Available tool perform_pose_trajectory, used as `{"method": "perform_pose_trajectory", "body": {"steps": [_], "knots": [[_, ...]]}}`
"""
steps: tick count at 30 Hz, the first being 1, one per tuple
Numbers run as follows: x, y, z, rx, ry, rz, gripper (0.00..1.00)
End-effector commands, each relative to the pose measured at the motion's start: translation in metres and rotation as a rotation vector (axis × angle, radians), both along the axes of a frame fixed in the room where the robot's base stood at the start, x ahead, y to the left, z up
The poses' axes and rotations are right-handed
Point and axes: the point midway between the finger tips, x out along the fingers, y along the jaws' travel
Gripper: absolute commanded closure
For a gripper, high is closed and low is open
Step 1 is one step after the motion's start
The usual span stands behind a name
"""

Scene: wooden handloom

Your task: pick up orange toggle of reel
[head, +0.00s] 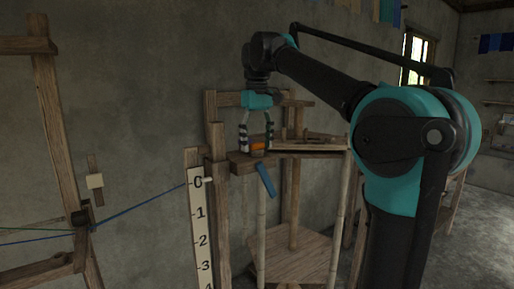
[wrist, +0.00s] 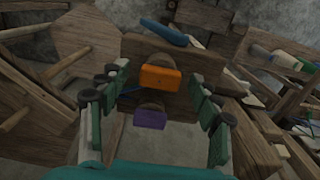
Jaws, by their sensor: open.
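The orange toggle (head: 257,146) is a small block on the wooden part of the reel (head: 244,166). In the head view my gripper (head: 257,150) points down over it, with a finger on each side. In the wrist view the orange toggle (wrist: 160,78) lies between the two open fingers of my gripper (wrist: 163,95), with gaps on both sides. A purple block (wrist: 150,119) is nearer the palm, below the orange one in the picture. A blue lever (head: 266,180) hangs at the reel's front edge. It looks like the blue piece in the wrist view (wrist: 163,32).
A numbered scale board (head: 201,230) stands left of the reel, with a blue thread (head: 140,209) running to it. Wooden loom posts (head: 52,120) stand at the left. A hexagonal wooden board (head: 292,257) is low beneath. Bare wall lies behind.

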Motion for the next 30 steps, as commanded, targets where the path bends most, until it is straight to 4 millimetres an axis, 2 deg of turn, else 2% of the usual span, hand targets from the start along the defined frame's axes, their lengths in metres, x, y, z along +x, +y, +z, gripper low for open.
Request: {"method": "perform_pose_trajectory", "body": {"steps": [7, 16, 26, 30], "knots": [[0.0000, 0.0000, -0.0012, 0.000, 0.000, 0.000, 0.37], [0.0000, 0.0000, -0.0010, 0.000, 0.000, 0.000, 0.75], [0.0000, 0.0000, 0.0002, 0.000, 0.000, 0.000, 0.75], [0.0001, 0.0001, 0.0079, 0.000, 0.000, 0.000, 0.75]]}}
